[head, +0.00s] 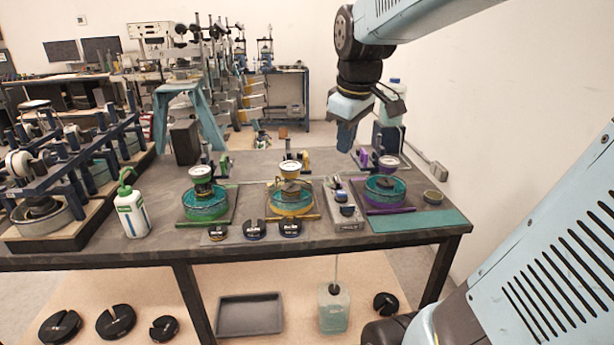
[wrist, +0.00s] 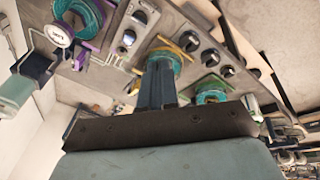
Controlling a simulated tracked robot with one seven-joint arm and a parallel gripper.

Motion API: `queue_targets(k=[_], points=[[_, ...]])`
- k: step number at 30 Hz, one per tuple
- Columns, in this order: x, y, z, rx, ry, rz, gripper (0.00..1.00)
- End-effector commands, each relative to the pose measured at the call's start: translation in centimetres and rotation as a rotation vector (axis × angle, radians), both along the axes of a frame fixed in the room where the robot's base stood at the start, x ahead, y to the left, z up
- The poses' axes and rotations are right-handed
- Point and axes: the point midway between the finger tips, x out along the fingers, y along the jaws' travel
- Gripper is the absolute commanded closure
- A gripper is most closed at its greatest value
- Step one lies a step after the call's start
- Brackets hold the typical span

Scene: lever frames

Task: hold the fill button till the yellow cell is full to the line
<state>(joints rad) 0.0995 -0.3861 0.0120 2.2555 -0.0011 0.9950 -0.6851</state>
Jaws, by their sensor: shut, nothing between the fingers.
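The yellow cell (head: 290,199) is a round, teal-filled dish with a yellow rim and stand, in the middle of the bench. It also shows in the wrist view (wrist: 176,53), partly behind my fingers. Its fill line is too small to make out. I cannot tell which button is fill. My gripper (head: 345,146) is shut and empty, raised above the bench behind the box. Its fingers (wrist: 160,70) point down, touching nothing that I can see.
A green cell (head: 205,203) stands left and a purple cell (head: 386,190) right. Slotted black weights (head: 254,229) lie along the front. A white bottle (head: 131,213) and blue lever frames (head: 85,160) are at left. A teal mat (head: 418,221) lies flat at front right.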

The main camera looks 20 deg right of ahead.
Motion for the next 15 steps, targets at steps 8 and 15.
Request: queue_targets(k=[8,15], points=[[5.1,-2.0,-1.1,-0.054,0.1,0.238,1.0],[9.3,-3.9,-2.6,-0.078,0.179,0.454,1.0]])
